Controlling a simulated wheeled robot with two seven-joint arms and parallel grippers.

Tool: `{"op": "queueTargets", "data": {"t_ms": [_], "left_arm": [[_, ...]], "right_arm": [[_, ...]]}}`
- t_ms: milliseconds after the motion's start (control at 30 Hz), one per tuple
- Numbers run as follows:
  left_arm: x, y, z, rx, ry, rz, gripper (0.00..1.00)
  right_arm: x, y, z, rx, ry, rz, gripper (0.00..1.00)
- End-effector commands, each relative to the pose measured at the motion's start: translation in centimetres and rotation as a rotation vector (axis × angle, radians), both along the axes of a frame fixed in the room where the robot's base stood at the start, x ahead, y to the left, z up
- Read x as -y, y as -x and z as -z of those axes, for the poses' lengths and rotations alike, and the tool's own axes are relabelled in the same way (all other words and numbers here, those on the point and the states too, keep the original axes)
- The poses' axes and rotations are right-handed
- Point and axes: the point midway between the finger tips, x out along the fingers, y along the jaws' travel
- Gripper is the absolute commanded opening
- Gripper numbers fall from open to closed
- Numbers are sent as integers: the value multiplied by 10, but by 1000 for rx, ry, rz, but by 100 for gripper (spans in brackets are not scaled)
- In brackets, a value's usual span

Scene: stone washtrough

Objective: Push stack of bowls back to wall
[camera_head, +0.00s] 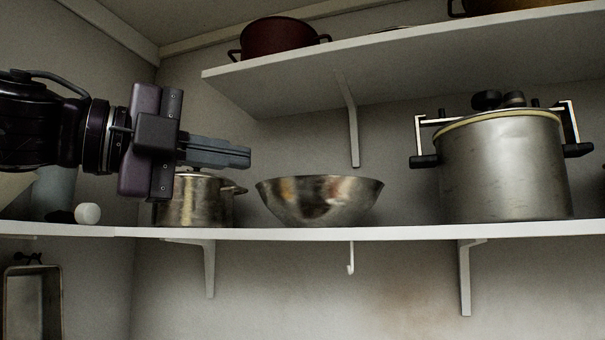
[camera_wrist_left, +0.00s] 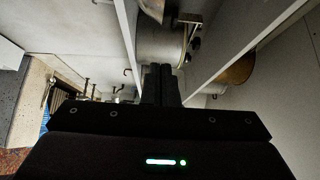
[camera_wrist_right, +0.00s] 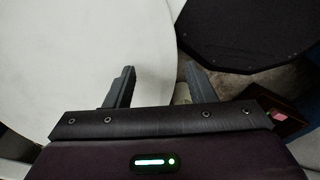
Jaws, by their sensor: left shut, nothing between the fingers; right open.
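The stack of bowls (camera_head: 320,202) shows as a shiny metal bowl shape on the lower shelf (camera_head: 350,234) in the head view. Any inner bowls are hidden by the outer one. My left gripper (camera_head: 248,157) is shut and empty. It comes in from the left, above the small pot, with its fingertips up and to the left of the bowl's rim, apart from it in the picture. Its closed fingers also show in the left wrist view (camera_wrist_left: 160,78). My right gripper (camera_wrist_right: 160,82) is open and empty in the right wrist view, away from the shelf. The grey wall (camera_head: 400,165) stands behind the bowls.
A small lidded pot (camera_head: 195,203) stands left of the bowls, below my left gripper. A large pressure cooker (camera_head: 505,170) stands to the right, with a gap between. A white round object (camera_head: 88,213) lies far left. The upper shelf (camera_head: 300,75) with a dark red pot (camera_head: 280,38) overhangs.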

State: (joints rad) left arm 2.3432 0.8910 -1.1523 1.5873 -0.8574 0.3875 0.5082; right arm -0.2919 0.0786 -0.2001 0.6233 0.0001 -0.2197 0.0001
Motion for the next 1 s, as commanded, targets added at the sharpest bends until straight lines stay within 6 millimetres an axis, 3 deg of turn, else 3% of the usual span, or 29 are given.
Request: {"op": "queueTargets", "data": {"t_ms": [233,467,700,1000], "left_arm": [[38,-26,-2,-1,-3,2,0],[78,-53,-3,-1,-2,1,0],[83,-85,-3,0,1,0,0],[85,-93,-1,1,2,1,0]], "right_arm": [[2,18,-9,-25,3,-1,50],[4,14,-25,-20,4,-1,50],[4,7,-42,-9,4,-1,50],[3,7,-44,-9,4,-1,50]]}}
